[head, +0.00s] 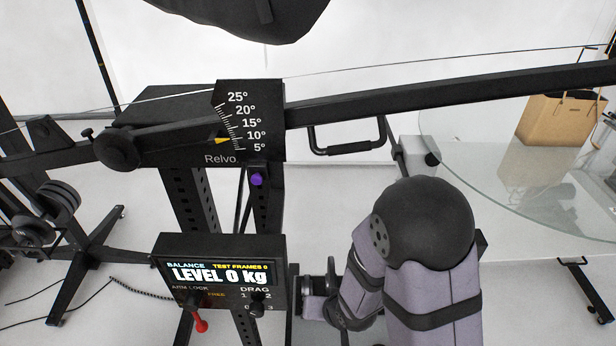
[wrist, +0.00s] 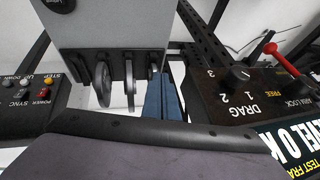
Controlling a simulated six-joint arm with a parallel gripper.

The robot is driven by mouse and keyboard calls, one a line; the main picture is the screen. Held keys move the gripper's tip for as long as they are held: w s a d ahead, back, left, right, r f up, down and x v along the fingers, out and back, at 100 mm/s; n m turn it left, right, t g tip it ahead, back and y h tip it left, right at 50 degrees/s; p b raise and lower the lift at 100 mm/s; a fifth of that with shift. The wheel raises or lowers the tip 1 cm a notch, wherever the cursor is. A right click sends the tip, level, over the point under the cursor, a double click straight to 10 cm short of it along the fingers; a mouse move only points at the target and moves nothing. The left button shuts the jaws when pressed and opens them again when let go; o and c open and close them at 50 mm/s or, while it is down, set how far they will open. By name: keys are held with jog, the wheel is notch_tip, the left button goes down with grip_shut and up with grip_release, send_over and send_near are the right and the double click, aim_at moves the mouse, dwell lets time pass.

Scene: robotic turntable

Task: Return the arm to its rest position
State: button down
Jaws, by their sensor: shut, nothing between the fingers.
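My arm stands in the lower right of the head view, folded at a dark rounded elbow, with pale purple padded links. Its far end is low beside the balance panel (head: 222,275), and my fingers cannot be made out there. In the wrist view my gripper (wrist: 163,82) shows as two blue fingers pressed together, with nothing between them. They are in front of or beside a grey box with dark discs (wrist: 129,85) under it. I cannot tell if they touch it.
The panel reads "LEVEL 0 kg" and has a red lever (head: 200,321); its drag knob (wrist: 240,75) is close on the wrist view's right. A button box (wrist: 35,95) is at left. A long black beam (head: 440,97) crosses above. A glass table (head: 490,175) bears a bag (head: 560,120).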

jog(key=s+d+r+g+h, duration=0.2)
jog(key=s+d+r+g, duration=0.3)
jog(key=s+d+r, duration=0.5)
jog(key=shift+s+d+r+h, duration=0.3)
jog(key=shift+s+d+h, duration=0.1)
jog(key=shift+s+d, duration=0.6)
jog(key=shift+w+d, duration=0.1)
jog(key=shift+w, duration=0.05)
